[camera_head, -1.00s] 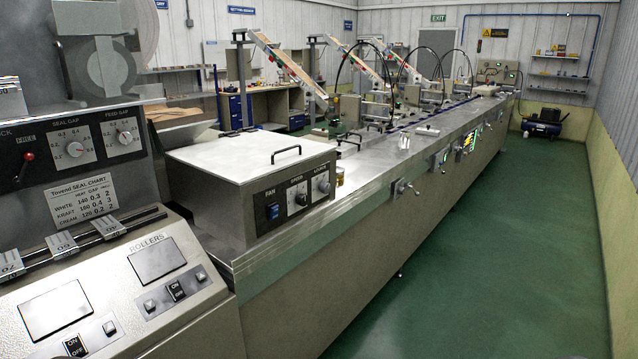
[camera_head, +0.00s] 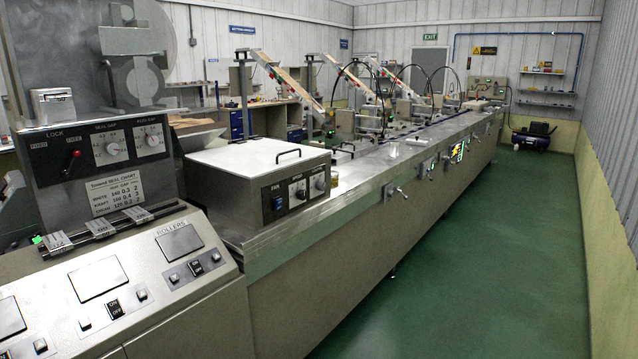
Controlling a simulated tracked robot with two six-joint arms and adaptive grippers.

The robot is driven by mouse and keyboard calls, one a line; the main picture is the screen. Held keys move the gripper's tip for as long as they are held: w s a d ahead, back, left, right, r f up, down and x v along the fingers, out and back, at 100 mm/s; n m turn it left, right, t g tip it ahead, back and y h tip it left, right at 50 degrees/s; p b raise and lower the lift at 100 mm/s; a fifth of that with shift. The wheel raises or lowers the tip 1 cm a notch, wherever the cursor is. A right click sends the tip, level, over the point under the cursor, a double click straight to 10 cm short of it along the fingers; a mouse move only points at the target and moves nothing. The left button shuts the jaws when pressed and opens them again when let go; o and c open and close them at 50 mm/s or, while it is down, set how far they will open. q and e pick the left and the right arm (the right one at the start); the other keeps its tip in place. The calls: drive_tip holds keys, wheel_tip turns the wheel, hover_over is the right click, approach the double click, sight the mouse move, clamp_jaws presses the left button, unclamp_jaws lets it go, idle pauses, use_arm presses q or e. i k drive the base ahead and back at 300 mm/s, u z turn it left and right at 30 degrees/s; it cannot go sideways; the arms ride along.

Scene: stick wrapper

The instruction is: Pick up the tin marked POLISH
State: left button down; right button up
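I cannot make out any tin marked POLISH. A small amber-coloured container (camera_head: 334,179) stands on the machine bed just right of the steel box; it is too small to read any marking. Small items (camera_head: 545,67) on the far right wall shelves are also too small to identify. Neither of my grippers is in view.
A long steel wrapping machine (camera_head: 330,240) runs from near left to the far back. A steel box (camera_head: 258,165) with knobs sits on it, beside a control panel (camera_head: 115,155). A compressor (camera_head: 533,136) stands at the far right. The green floor (camera_head: 480,270) on the right is clear.

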sight(334, 174)
drive_tip(key=i, duration=1)
drive_tip(key=z, duration=1.35)
drive_tip(key=i, duration=3.2)
drive_tip(key=u, duration=0.45)
